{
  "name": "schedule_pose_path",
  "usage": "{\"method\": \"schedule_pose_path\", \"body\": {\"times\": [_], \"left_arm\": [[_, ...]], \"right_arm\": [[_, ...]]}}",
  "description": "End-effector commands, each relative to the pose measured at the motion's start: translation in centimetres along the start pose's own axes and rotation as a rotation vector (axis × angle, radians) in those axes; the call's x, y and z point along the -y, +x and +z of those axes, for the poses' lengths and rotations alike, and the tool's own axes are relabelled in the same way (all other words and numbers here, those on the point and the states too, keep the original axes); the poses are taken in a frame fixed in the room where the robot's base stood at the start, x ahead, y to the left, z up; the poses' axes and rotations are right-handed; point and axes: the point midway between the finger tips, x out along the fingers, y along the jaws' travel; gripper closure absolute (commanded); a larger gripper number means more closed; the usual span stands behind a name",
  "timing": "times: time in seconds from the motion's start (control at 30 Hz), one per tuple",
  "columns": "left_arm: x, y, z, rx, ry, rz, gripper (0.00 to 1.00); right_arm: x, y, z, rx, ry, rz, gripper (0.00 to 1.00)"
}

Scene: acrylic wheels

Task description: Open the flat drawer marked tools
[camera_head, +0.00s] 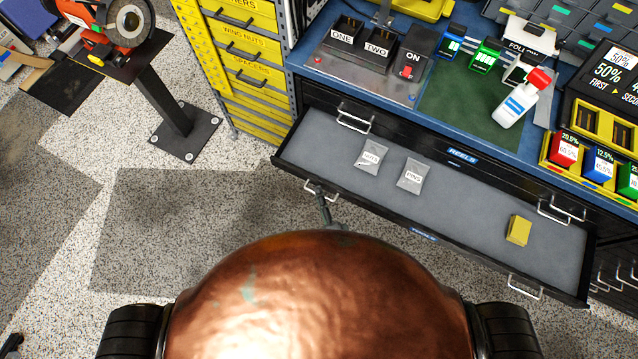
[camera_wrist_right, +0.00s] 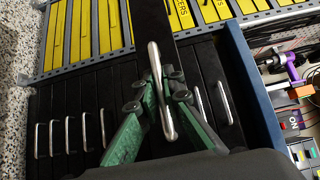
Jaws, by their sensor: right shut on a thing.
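A flat black drawer with a grey lining (camera_head: 300,150) stands pulled out of the cabinet under the blue worktop. Its front carries a small blue label (camera_head: 424,234), too small to read. It has a left handle (camera_head: 310,188) and a right handle (camera_head: 525,288). My right gripper (camera_head: 321,192) is at the left handle. In the right wrist view, its green-padded fingers (camera_wrist_right: 159,98) are shut on a silver bar handle (camera_wrist_right: 154,60). My left gripper is not in view.
In the drawer lie two labelled pouches, one at left (camera_head: 371,156) and one marked PINS (camera_head: 411,176), and a yellow block (camera_head: 518,230). A closed drawer marked REELS (camera_head: 462,156) is above. Yellow bins (camera_head: 250,80) stand left. The speckled floor before the drawer's left end is clear.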

Motion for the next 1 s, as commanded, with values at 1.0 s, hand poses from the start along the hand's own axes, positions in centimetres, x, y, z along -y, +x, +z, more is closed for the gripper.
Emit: {"method": "schedule_pose_path", "body": {"times": [1.0], "left_arm": [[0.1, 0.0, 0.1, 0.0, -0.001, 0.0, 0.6]], "right_arm": [[-0.3, -4.9, 0.0, 0.003, -0.001, 0.008, 0.74]]}}
